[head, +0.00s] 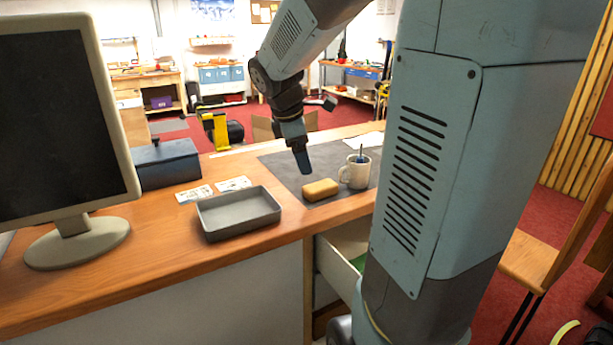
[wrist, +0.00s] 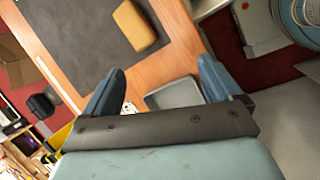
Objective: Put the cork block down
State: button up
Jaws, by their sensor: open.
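The cork block (head: 320,190) is a tan, rounded block lying on the dark grey mat (head: 285,165), near the bench's front edge. My gripper (head: 303,166) is above the mat, a little up and left of the block in the head view, and apart from it. In the wrist view the block (wrist: 135,26) lies on the mat (wrist: 75,35), beyond the fingers. My gripper (wrist: 158,80) is open there, with nothing between its two blue fingers.
A white mug (head: 355,173) with something blue in it stands right of the block. A grey tray (head: 238,214) sits to the left and also shows in the wrist view (wrist: 173,94). Cards (head: 194,194), a dark box (head: 166,164) and a monitor (head: 65,125) stand farther left. A drawer (head: 338,268) below is open.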

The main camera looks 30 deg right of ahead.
jog(key=s+a+r+m+t+y, duration=0.1)
jog(key=s+a+m, duration=0.3)
jog(key=s, duration=0.5)
jog(key=s+a+r+m+t+y, duration=0.2)
jog(key=s+a+m+y, duration=0.1)
jog(key=s+m, duration=0.5)
jog(key=shift+s+a+m+t, duration=0.35)
jog(key=shift+a+m, duration=0.2)
jog(key=shift+m, duration=0.25)
